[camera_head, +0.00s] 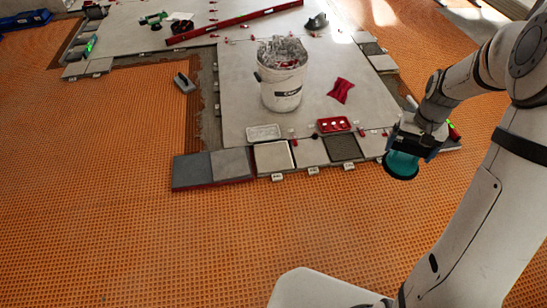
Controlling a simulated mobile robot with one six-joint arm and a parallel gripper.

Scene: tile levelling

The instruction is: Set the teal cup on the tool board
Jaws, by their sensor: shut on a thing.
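My gripper (412,147) is at the right, shut on the teal cup (401,164). The cup has a dark rim at its lower end and hangs below the jaws, over or near the right end of a row of sample squares. Its gap to the surface below cannot be judged from this view. The gripper hides the cup's upper part. Which surface is the tool board is unclear; a low board (190,172) with dark and grey squares lies at the row's left end.
A white bucket (281,92) stands on the pale tiles, with a red cloth (340,91) to its right. A red tray (334,125) and a white tray (263,132) lie in front. A long red level (235,22) lies behind. The orange mat (130,245) is clear in front.

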